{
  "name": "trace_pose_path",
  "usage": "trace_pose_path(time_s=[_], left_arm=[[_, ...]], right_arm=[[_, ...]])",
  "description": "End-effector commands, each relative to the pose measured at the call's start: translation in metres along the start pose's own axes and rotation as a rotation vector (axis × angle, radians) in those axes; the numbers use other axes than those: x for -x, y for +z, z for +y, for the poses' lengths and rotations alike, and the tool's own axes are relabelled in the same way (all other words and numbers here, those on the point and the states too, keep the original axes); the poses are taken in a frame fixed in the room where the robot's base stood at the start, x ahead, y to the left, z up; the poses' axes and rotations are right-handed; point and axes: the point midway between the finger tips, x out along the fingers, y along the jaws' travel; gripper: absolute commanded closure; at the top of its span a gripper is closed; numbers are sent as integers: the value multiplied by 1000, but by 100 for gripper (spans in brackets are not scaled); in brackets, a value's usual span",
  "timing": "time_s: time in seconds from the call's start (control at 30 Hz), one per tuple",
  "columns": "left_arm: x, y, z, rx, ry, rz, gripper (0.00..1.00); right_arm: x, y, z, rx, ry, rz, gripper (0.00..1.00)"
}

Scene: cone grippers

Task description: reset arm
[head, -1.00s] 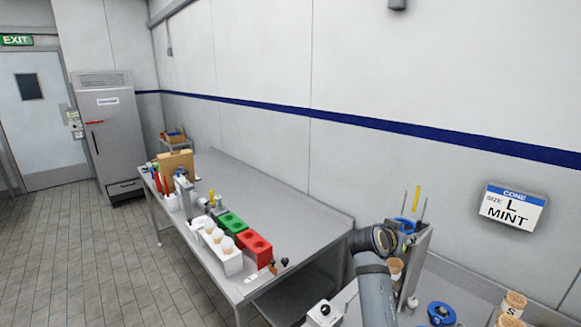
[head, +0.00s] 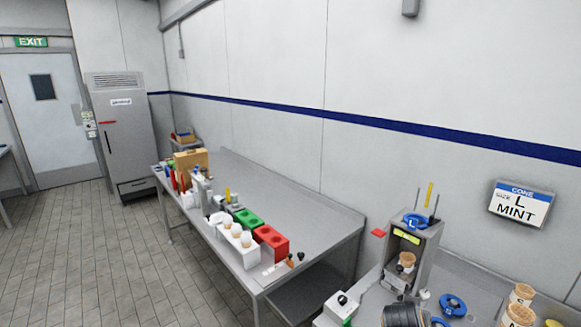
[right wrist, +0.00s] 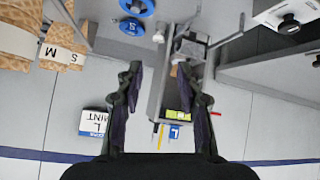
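My right gripper (right wrist: 160,75) shows in the right wrist view with its two dark fingers apart and nothing between them. That view is upside down, and the dispenser stand lies beyond the fingers. In the head view only a dark part of my arm (head: 404,314) shows at the bottom edge, in front of the near counter. My left gripper is not in view. The grey dispenser stand (head: 429,246) holds a cone (head: 406,262) and has a blue ring marked L on top.
The near counter carries blue rings (head: 452,305), stacked cones (head: 521,294) and a white box with a black knob (head: 341,306). A long table (head: 320,235) holds red and green blocks and a white cone holder (head: 236,257). A sign reading L MINT (head: 521,204) hangs on the wall.

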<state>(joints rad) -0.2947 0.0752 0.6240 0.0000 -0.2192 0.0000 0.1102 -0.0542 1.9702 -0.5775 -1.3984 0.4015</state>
Motion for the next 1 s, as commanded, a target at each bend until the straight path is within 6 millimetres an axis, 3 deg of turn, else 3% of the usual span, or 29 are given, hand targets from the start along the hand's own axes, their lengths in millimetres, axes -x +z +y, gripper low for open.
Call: trace_pose_path(time_s=[0.03, 0.1, 0.3, 0.5, 0.7, 1.0], left_arm=[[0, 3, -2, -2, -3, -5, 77], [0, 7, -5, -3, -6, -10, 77], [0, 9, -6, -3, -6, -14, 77], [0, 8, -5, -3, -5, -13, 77], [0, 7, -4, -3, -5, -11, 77], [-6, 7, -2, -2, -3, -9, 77]], right_arm=[[2, 26, 7, 41, -20, -40, 63], [7, 58, 15, 102, -57, -95, 63], [36, 137, 32, 269, -178, -232, 63], [72, 193, 45, 410, -296, -337, 63], [110, 236, 55, 531, -411, -423, 63], [29, 294, 38, 520, -393, -455, 63]])
